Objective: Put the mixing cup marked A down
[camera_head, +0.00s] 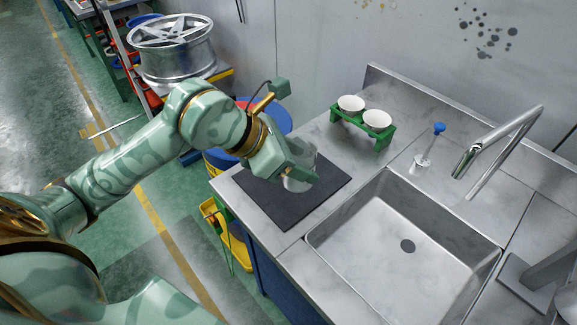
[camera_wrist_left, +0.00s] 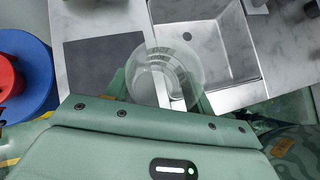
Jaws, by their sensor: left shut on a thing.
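My right gripper is not in view.
A steel sink (camera_head: 390,250) with a tap (camera_head: 490,150) lies right of the mat. A green rack (camera_head: 362,125) with two white cups stands behind. A blue-topped bottle (camera_head: 424,155) stands by the sink. A blue drum (camera_head: 275,115) and a wheel rim (camera_head: 172,50) are at back left.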

